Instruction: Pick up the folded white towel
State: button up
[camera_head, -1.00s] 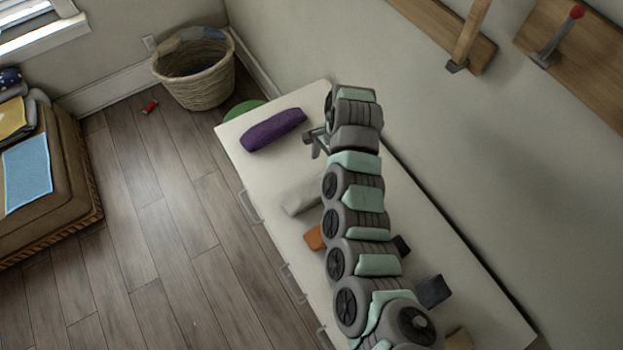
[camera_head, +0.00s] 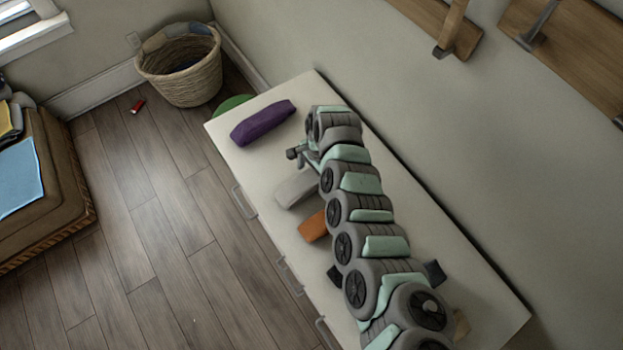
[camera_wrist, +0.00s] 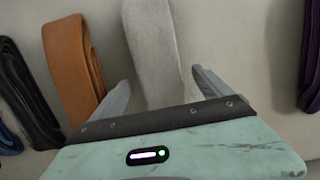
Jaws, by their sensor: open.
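The folded white towel (camera_head: 298,189) looks light grey and lies on the white cabinet top, beside the orange folded cloth. In the wrist view the towel (camera_wrist: 152,50) runs up the middle of the picture, between the lines of my two fingers. My gripper (camera_head: 293,154) is at the far end of the arm, just beyond the towel in the head view. In the wrist view my gripper (camera_wrist: 158,82) is open, with a finger on either side of the towel's near end. I cannot tell how high the fingers are above the top.
An orange folded cloth (camera_wrist: 72,65) lies close left of the towel, with a black one (camera_wrist: 25,95) further left. A purple folded cloth (camera_head: 263,122) lies near the cabinet's far end. The white cabinet top (camera_head: 225,135) meets a wall on the right. A wicker basket (camera_head: 185,80) stands on the floor.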

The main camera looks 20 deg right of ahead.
jog(key=shift+f, duration=0.9)
jog(key=c, duration=1.7)
